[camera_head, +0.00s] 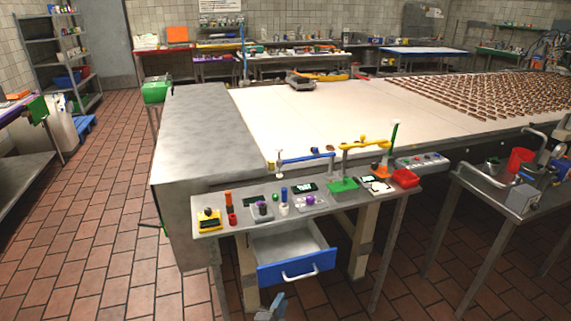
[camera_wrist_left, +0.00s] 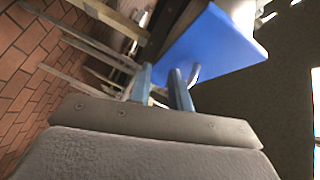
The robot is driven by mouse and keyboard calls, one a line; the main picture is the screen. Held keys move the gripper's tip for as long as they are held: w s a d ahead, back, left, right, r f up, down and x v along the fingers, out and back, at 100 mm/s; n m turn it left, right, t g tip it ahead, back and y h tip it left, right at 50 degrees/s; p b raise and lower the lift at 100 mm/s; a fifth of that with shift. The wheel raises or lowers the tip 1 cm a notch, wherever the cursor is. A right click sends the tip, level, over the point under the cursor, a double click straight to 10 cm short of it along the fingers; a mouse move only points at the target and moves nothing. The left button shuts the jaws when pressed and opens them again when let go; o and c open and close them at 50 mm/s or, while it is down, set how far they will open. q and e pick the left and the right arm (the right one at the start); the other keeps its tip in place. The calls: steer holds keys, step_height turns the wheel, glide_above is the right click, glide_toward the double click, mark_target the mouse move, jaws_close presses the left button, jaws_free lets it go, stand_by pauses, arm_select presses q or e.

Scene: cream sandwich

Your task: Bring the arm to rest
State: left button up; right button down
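My left gripper (camera_head: 272,305) shows at the bottom edge of the head view, below and in front of the drawer's blue front (camera_head: 296,267). In the left wrist view its two blue-grey fingers (camera_wrist_left: 160,74) stand apart with nothing held between them. The blue drawer front (camera_wrist_left: 212,48) is beyond the fingers there, and its pale handle (camera_wrist_left: 194,74) shows just right of the right finger, apart from it as far as I can tell. The drawer is pulled out and its visible inside looks empty. My right gripper is in neither view.
A narrow grey table (camera_head: 330,207) above the drawer carries buttons, small coloured devices and a red bin (camera_head: 405,178). Behind it is a wide conveyor (camera_head: 330,115) with rows of brown pieces at right. Another table (camera_head: 515,197) stands at right.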

arm_select(q)
steer(key=s+a+f+n+g+y, duration=0.2)
steer(key=a+f+n+g, duration=0.2)
steer(key=f+n, duration=0.3)
steer(key=s+a+f+n+g+y, duration=0.3)
steer(key=a+f+n, duration=0.2)
steer(key=f, duration=0.4)
steer(key=s+a+f+n+g, duration=0.1)
steer(key=s+a+f+g, duration=0.1)
steer(key=s+f, duration=0.3)
steer(key=s+a+f+n+g, duration=0.2)
steer(key=s+f, duration=0.3)
steer(key=s, duration=0.8)
steer(key=s+a+f+n+g, duration=0.1)
steer(key=s+a+f+g, duration=0.1)
steer(key=s+f, duration=0.4)
steer(key=s+g, duration=0.1)
steer(key=s, duration=0.2)
steer(key=shift+s+a+g, duration=0.15)
steer(key=shift+s+g, duration=0.05)
steer(key=shift+g, duration=0.1)
